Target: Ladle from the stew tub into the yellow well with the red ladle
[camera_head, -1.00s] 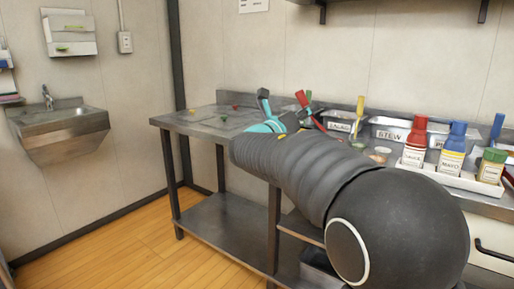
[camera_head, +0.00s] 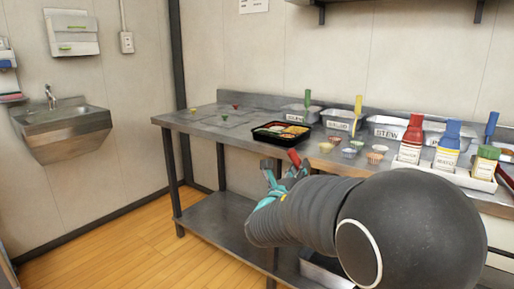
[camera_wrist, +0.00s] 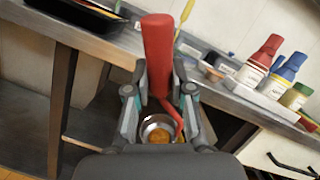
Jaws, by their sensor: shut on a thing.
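My gripper (camera_head: 280,172) is shut on the red ladle (camera_head: 294,157), in front of the counter's near edge in the head view. In the wrist view the ladle's thick red handle (camera_wrist: 157,55) stands between the two fingers (camera_wrist: 160,95). Its metal bowl (camera_wrist: 147,124) shows below, with something orange-brown in it. The stew tub (camera_head: 388,134) stands at the back of the counter, labelled STEW.
Other labelled tubs (camera_head: 300,117) with coloured handles line the counter's back. Several small cups (camera_head: 349,153) stand in the middle. Red, blue and green sauce bottles (camera_head: 446,150) stand in a white caddy at right. The counter's left part (camera_head: 215,125) is mostly clear.

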